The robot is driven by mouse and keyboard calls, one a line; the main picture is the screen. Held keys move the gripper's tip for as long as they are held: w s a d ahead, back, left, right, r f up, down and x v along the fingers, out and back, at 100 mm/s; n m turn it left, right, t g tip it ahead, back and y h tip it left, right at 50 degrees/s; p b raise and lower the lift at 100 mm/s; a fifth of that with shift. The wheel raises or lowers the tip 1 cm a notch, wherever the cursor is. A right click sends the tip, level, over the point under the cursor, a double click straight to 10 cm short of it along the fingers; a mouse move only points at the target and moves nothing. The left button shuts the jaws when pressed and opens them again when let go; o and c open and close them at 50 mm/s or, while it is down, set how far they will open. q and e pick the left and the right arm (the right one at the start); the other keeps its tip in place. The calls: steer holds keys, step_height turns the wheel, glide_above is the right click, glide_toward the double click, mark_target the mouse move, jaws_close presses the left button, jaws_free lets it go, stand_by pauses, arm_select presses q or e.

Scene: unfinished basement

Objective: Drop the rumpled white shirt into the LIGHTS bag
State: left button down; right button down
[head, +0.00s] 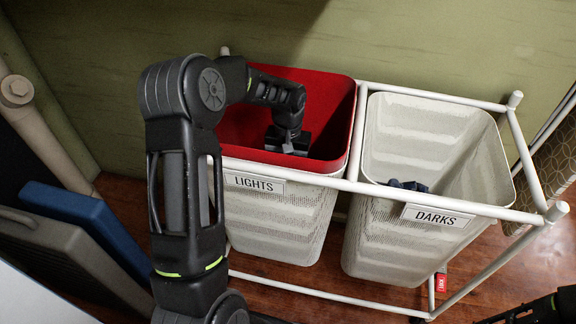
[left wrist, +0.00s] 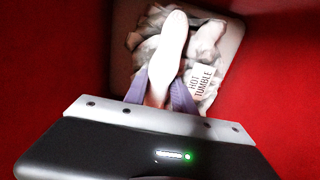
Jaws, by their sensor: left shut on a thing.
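The LIGHTS bag (head: 272,213) is a pale bin with a red lining, hanging in the left side of a white frame. My left arm reaches over its rim, and my left gripper (head: 290,146) is down inside it. In the head view the shirt is hidden.
The DARKS bag (head: 400,245) hangs to the right, with a small dark blue item (head: 406,186) in it. White frame rails (head: 440,95) surround both bags. Blue and grey panels (head: 85,225) lean at the left. A dark part of my right arm (head: 545,308) shows at the lower right.

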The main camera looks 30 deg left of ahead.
arm_select(q)
steer(key=shift+f, duration=0.3)
steer(key=c, duration=1)
jaws_free()
steer(key=shift+c, duration=0.2)
steer(key=shift+r, duration=0.1)
steer(key=shift+r, duration=0.2)
step_height(320, 180, up, 13)
steer(key=p, duration=0.2)
steer(key=shift+f+p, duration=0.15)
steer(key=shift+p, duration=0.2)
